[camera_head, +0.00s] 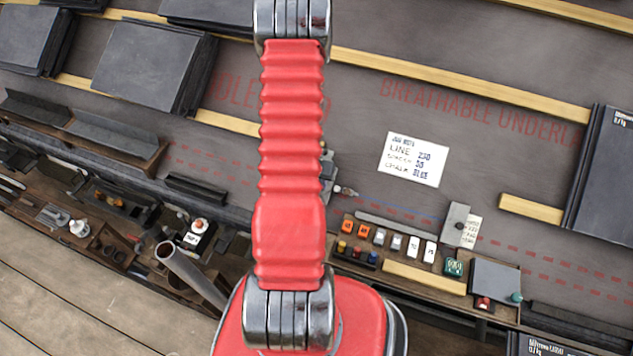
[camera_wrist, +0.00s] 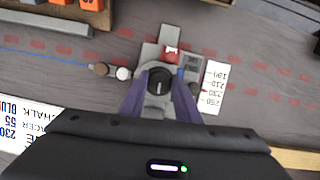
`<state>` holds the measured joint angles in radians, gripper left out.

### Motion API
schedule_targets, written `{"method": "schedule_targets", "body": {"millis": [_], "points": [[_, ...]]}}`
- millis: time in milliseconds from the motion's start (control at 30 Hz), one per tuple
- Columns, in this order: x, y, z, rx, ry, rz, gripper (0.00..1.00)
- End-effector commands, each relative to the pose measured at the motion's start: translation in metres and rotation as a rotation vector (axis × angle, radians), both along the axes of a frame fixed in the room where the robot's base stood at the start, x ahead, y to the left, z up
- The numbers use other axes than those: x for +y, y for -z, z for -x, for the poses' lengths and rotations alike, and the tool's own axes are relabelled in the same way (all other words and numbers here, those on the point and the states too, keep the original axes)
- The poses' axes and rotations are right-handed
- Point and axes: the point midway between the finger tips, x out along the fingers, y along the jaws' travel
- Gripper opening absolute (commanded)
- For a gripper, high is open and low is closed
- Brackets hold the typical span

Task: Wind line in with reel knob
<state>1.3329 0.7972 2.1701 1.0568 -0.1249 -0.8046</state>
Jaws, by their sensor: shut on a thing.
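The reel (camera_wrist: 148,56) is a grey body with a red block on it, lying on the dark underlay. Its round black knob (camera_wrist: 159,82) sits between the purple fingers of my gripper (camera_wrist: 160,98), which are shut on it. In the head view my red arm hides the gripper and most of the reel (camera_head: 328,172); the blue line (camera_head: 400,207) runs right toward a grey plate (camera_head: 457,222).
A note card (camera_head: 412,159) lies right of the arm. A number card (camera_wrist: 214,88) lies beside the reel. A tool tray (camera_head: 420,280) with coloured blocks stands nearby. Slates (camera_head: 150,65) are stacked upper left, with more slates (camera_head: 605,180) at right. Wooden battens (camera_head: 460,85) cross the roof.

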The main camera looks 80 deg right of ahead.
Motion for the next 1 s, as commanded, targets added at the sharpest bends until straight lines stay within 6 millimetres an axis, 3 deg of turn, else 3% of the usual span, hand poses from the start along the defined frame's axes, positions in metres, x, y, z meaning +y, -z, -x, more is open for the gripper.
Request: {"method": "schedule_targets", "body": {"millis": [767,800,1000], "points": [[0.0027,0.0013,-0.0009,-0.027,0.033,-0.004,0.07],[0.0027,0.0013,-0.0009,-0.027,0.033,-0.004,0.31],[0.0015,0.0006,-0.0007,-0.026,0.034,-0.002,0.45]]}}
